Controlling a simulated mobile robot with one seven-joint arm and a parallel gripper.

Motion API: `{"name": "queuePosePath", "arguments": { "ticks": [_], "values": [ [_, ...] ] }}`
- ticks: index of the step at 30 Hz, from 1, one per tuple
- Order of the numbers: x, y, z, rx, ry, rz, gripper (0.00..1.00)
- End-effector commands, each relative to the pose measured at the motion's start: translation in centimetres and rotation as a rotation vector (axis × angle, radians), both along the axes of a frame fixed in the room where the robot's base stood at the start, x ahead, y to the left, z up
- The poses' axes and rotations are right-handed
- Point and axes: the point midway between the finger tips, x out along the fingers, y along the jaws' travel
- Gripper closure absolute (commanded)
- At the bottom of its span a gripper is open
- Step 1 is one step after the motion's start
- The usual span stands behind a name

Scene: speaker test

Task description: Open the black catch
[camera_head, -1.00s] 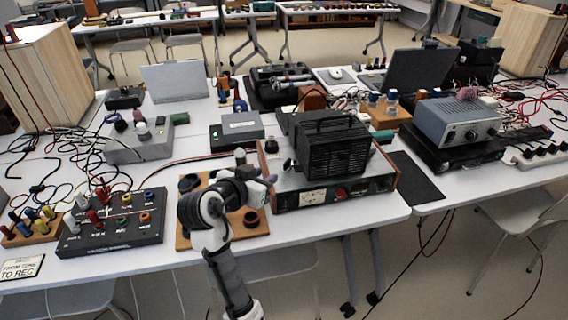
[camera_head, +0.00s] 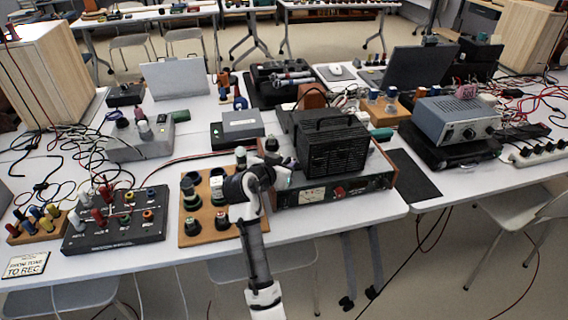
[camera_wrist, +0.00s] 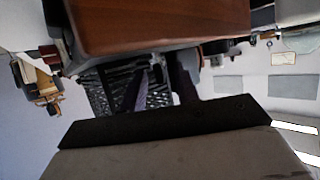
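I cannot pick out a black catch for certain in either view. A black box (camera_head: 335,145) with a ribbed front and a top handle stands on the wood-sided unit (camera_head: 382,183) with a meter. My gripper (camera_head: 288,164) is at the left side of the black box, close to it; whether they touch is unclear. In the wrist view, two dark fingers (camera_wrist: 163,84) stand apart with a gap between them and nothing clearly held. A black grille (camera_wrist: 98,92) shows behind them. A brown wooden surface (camera_wrist: 155,22) fills the top and hides part of the scene.
A wooden board with several knobs (camera_head: 203,228) lies left of my arm. A black panel with colored plugs (camera_head: 118,232) is further left. A grey device (camera_head: 455,119) stands at right. A dark mat (camera_head: 413,176) lies right of the wood-sided unit.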

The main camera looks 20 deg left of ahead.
Motion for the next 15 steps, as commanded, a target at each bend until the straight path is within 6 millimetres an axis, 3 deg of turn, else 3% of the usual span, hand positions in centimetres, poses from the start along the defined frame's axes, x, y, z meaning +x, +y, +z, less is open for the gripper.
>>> {"name": "queuePosePath", "arguments": {
  "ticks": [1, 7, 15],
  "values": [
    [-0.02, 0.00, 0.01, 0.000, 0.000, 0.000, 0.74],
    [-0.04, 0.02, 0.02, 0.000, 0.000, 0.000, 1.00],
    [-0.05, -0.04, 0.03, 0.000, 0.001, 0.008, 1.00]
  ]
}}
